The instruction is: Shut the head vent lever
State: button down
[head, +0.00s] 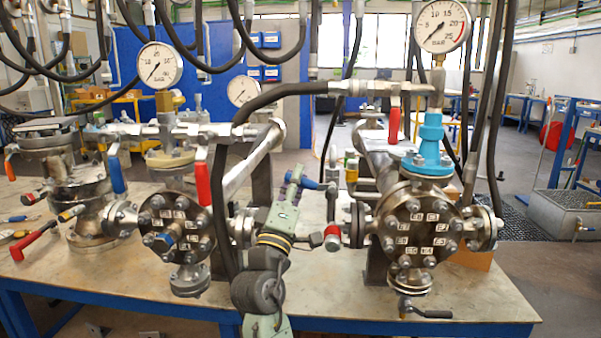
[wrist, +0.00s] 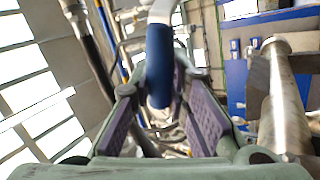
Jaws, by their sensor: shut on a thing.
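In the wrist view the blue handle (wrist: 160,65) runs down between the two purple-padded fingers of my gripper (wrist: 161,92). The handle's pale metal end is at the top there. The fingers partly hide the handle in the head view, and I cannot tell its exact valve or angle.
A red-capped fitting (head: 332,237) is close to the right of my wrist. A red lever (head: 393,122) hangs above the right vessel. The left vessel (head: 175,230) has another red lever (head: 203,185) and a blue one (head: 117,175). Black hoses (head: 225,190) hang close by.

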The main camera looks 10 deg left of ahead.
jog(key=shift+a+f+n+t+y+p, duration=0.15)
jog(key=shift+f+n+y+p, duration=0.25)
jog(key=shift+n+y, duration=0.6)
jog(key=shift+f+n+t+y+p, duration=0.3)
jog(key=shift+n+y, duration=0.35)
jog(key=shift+n, duration=0.6)
jog(key=shift+a+f+n+t+y+p, duration=0.1)
jog(key=shift+f+n+y+p, duration=0.35)
jog(key=shift+n+y, duration=0.55)
jog(key=shift+f+n, duration=0.1)
jog(key=shift+n, duration=0.15)
jog(key=c, duration=1.5)
grip_release()
jog(key=v, duration=1.2)
